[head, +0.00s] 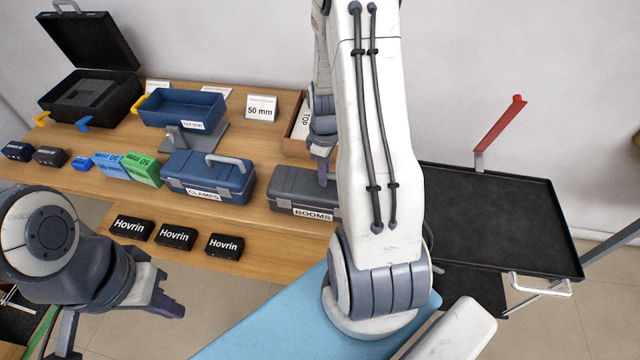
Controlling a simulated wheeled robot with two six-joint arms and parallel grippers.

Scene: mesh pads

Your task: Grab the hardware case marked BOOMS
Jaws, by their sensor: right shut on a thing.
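The hardware case marked BOOMS (298,192) is a grey case standing on the wooden table, its label facing the front. My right arm hides its right part. My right gripper (321,172) comes down from above onto the top of this case and is shut on it, apparently at the handle; the grip itself is mostly hidden. The blue case marked CLAMPS (205,178) stands just left of it with its handle up. My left gripper (118,325) is at the lower left, fingers apart and empty, in front of the table.
Green and blue blocks (143,169), an open blue box (183,107) and an open black case (95,97) stand left and behind. A black tray cart (490,220) with a red-handled lever is at right.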

